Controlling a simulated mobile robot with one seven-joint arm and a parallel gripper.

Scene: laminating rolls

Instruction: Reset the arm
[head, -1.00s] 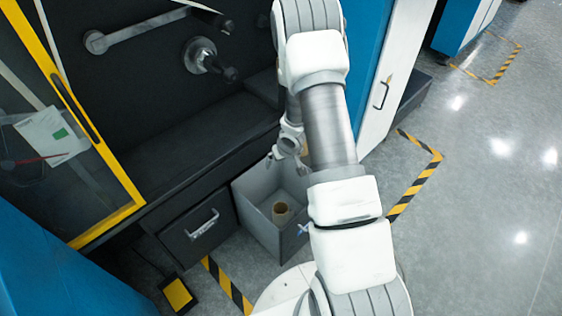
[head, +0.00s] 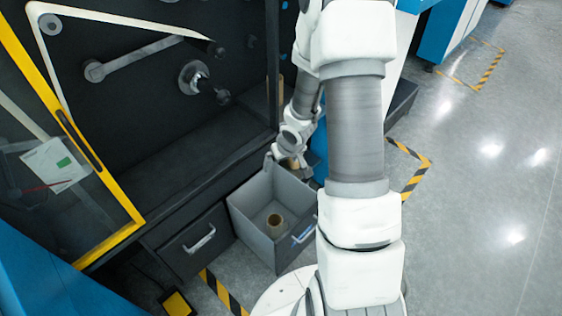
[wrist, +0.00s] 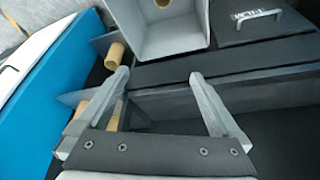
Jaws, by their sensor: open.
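My arm reaches down the middle of the head view, with my gripper (head: 284,160) above the back edge of the grey bin (head: 247,228). In the wrist view my gripper (wrist: 158,77) has its two fingers spread wide with nothing held between them. A brown cardboard core (head: 274,225) stands inside the bin. The bin also shows at the top of the wrist view (wrist: 150,40), with part of the core (wrist: 163,3) at the frame edge.
The black machine has a bare spindle (head: 193,77) and a yellow-framed door (head: 112,192) at the left. A drawer (head: 190,262) is beside the bin. Brown tubes (wrist: 116,54) sit by a blue panel (wrist: 60,115). Open floor (head: 480,200) lies at right.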

